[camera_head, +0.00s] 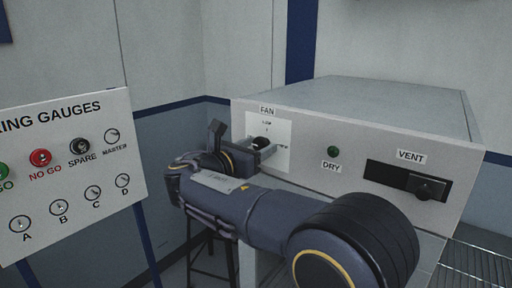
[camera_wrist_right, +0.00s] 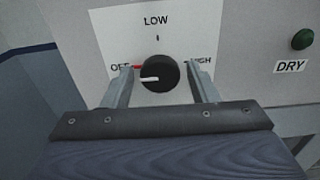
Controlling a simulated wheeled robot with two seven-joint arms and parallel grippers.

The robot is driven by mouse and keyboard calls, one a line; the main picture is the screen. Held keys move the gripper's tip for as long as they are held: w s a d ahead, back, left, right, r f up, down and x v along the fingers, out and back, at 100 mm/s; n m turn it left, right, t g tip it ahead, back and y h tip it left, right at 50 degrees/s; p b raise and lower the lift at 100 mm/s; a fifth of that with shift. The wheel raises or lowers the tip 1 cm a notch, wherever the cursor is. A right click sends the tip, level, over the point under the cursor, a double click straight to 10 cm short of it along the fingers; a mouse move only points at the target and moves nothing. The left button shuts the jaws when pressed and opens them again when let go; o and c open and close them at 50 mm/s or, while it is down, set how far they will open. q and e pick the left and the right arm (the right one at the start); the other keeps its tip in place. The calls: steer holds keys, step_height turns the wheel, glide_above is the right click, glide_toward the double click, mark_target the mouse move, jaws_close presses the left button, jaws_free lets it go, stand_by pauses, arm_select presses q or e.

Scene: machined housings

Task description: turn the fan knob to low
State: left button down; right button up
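The fan knob (camera_wrist_right: 158,76) is a round black dial on a white plate (camera_wrist_right: 202,24) marked OFF at left, LOW at top and HIGH at right. Its white pointer line points left, toward OFF, where a red mark shows. In the head view the knob (camera_head: 261,142) sits under the FAN label, partly hidden by my right gripper. My right gripper (camera_wrist_right: 161,78) is open, one finger on each side of the knob, with gaps visible between fingers and knob. It also shows in the head view (camera_head: 259,151). My left gripper is not in view.
The grey housing (camera_head: 380,105) also carries a green DRY button (camera_head: 333,151) and a VENT slider (camera_head: 426,187) to the right of the knob. A dark stool (camera_head: 212,252) stands below my right arm.

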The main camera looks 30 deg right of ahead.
steer(key=c, duration=0.8)
steer(key=shift+m, duration=0.3)
steer(key=m+b, duration=0.1)
steer(key=m, duration=0.1)
steer(key=shift+f+m+b, duration=0.15)
steer(key=shift+m+b, duration=0.15)
steer(key=m+b, duration=0.2)
steer(key=m, duration=0.1)
steer(key=shift+m, duration=0.3)
steer(key=m+b, duration=0.5)
steer(key=m, duration=0.1)
steer(key=shift+f, duration=0.1)
steer(key=m+b, duration=0.2)
steer(key=m, duration=0.1)
steer(key=shift+m+b, duration=0.85)
steer(key=shift+m, duration=0.15)
steer(key=shift+r, duration=0.2)
